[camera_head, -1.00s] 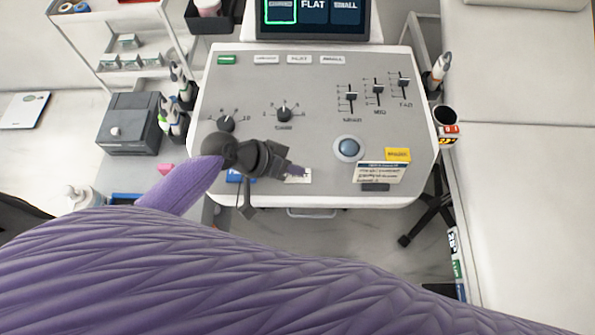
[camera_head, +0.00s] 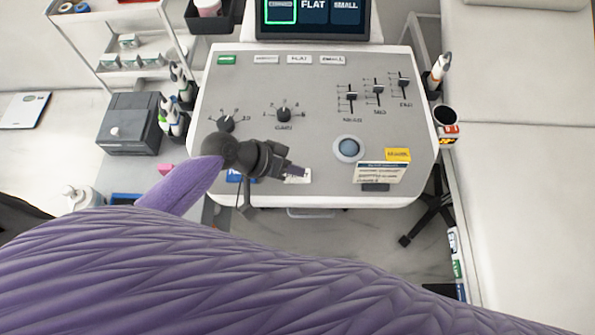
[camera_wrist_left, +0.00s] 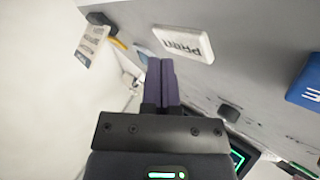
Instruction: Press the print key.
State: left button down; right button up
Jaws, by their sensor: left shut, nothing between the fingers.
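The print key (camera_wrist_left: 183,42) is a white block with "PRINT" on it, standing out from the grey console panel in the left wrist view. In the head view it shows as a white patch (camera_head: 304,179) near the console's front edge, partly covered by my fingers. My left gripper (camera_head: 298,171) is shut and empty over it. In the left wrist view the purple fingertips (camera_wrist_left: 160,62) appear just beside and below the key's lettered face. I cannot tell whether they touch it. My right gripper is not in view.
A blue key (camera_wrist_left: 308,85) lies to the side of the print key. The grey console (camera_head: 310,130) also carries knobs, sliders, a trackball (camera_head: 349,149) and a yellow key (camera_head: 397,154). A screen (camera_head: 313,18) stands behind. The exam couch (camera_head: 520,190) is on the right.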

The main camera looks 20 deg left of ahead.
aim_at(294, 177)
pick_arm(q)
jog(key=shift+f+b, duration=0.3)
jog(key=shift+f, duration=0.15)
jog(key=shift+f+b, duration=0.4)
jog(key=shift+f, duration=0.05)
dwell(0.6)
jog(key=shift+r, duration=0.15)
jog(key=shift+r+p, duration=0.75)
jog(key=shift+p, duration=0.1)
notch_tip(294, 177, up, 5)
jog(key=p, duration=0.5)
jog(key=shift+r, duration=0.1)
dwell(0.3)
